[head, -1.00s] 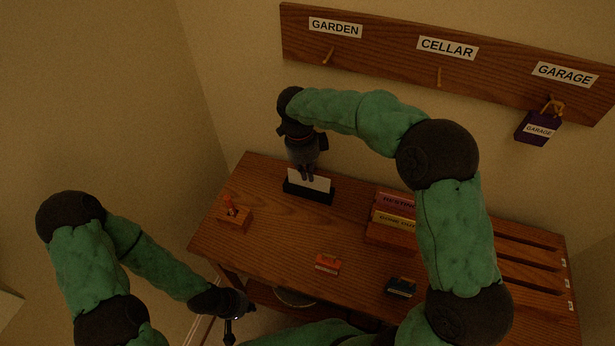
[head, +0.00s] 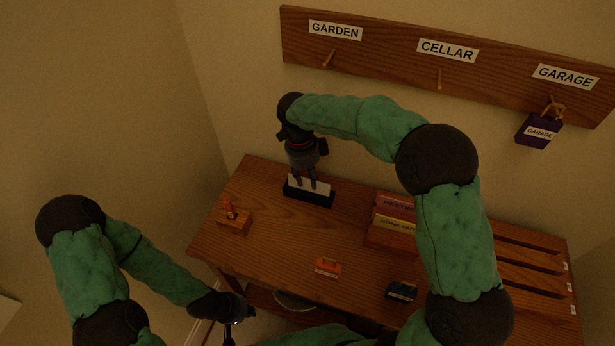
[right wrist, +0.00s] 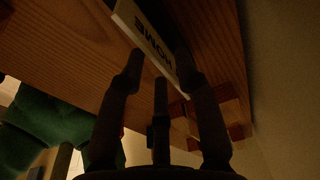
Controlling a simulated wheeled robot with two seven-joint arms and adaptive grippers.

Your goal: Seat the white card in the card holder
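The white card (head: 322,186) stands upright at the black card holder (head: 308,197) on the back left of the desk. Its lower edge meets the holder, but the slot is hidden. My right gripper (head: 306,185) is just above the holder, its fingers apart in front of the card. In the right wrist view, the spread fingers (right wrist: 160,75) show, with the card (right wrist: 150,35) beyond them bearing upside-down lettering like "HOME". My left gripper (head: 231,325) hangs low off the desk's front left; its fingers are too dark to judge.
A wooden block with an orange peg (head: 233,219) stands left of the holder. Labelled boxes (head: 390,228) lie right, partly behind my right arm. An orange item (head: 328,266) and a dark item (head: 401,290) lie near the front edge. A hook board (head: 440,75) is above.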

